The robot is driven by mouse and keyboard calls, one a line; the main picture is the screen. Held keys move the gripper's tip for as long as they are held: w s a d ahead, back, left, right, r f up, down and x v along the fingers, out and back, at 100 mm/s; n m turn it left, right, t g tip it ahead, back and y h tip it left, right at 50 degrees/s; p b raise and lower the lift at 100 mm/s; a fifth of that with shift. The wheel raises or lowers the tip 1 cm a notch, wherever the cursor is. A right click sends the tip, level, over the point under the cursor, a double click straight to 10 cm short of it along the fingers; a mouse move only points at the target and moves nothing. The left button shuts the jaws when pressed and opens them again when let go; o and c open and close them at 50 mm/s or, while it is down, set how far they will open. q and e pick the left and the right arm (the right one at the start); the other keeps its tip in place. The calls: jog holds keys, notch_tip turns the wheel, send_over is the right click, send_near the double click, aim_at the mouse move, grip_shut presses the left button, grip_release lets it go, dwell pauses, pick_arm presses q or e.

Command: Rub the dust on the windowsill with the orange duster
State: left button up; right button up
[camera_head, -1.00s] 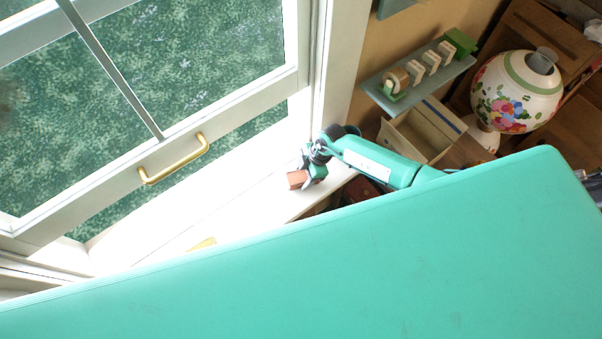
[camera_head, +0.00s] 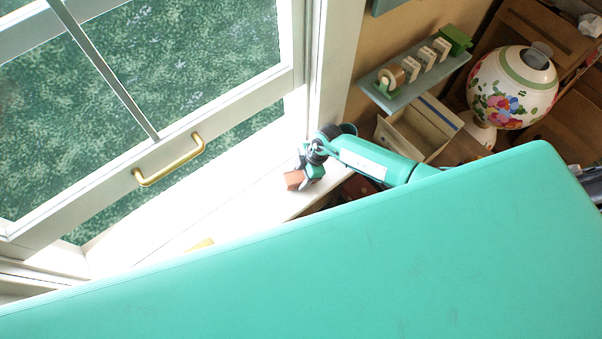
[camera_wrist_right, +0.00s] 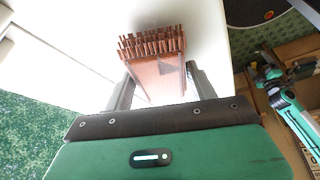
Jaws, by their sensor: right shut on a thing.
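The orange duster (camera_head: 293,180) is in my right gripper (camera_head: 303,178) over the white windowsill (camera_head: 262,196). In the right wrist view the duster (camera_wrist_right: 158,78) sits between the two fingers of the gripper (camera_wrist_right: 160,88), with its reddish bristles pointing away from the palm. The bristles are close to the white sill (camera_wrist_right: 205,40); I cannot tell whether they touch it. No dust can be made out on the sill. My left gripper is not in view.
A window with a brass handle (camera_head: 168,162) stands at the left. A shelf with small items (camera_head: 415,78), an open box (camera_head: 420,130) and a flowered lamp (camera_head: 513,88) are at the right. A small yellowish thing (camera_head: 201,244) lies on the sill. My teal body hides the foreground.

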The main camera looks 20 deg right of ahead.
aim_at(293, 179)
jog(key=shift+f, duration=0.35)
jog(key=shift+d+r, duration=0.15)
jog(key=shift+d, duration=0.9)
jog(key=o, duration=0.5)
jog(key=shift+c, duration=0.2)
jog(key=c, duration=0.5)
jog(key=shift+o, duration=0.2)
jog(key=shift+a+p, duration=0.7)
jog(key=shift+a, duration=0.8)
jog(key=shift+s+a+f+p, duration=0.15)
jog(key=shift+a, duration=0.4)
jog(key=shift+s+a+f+p, duration=0.1)
jog(key=shift+s+a+p, duration=0.05)
jog(key=shift+a, duration=0.45)
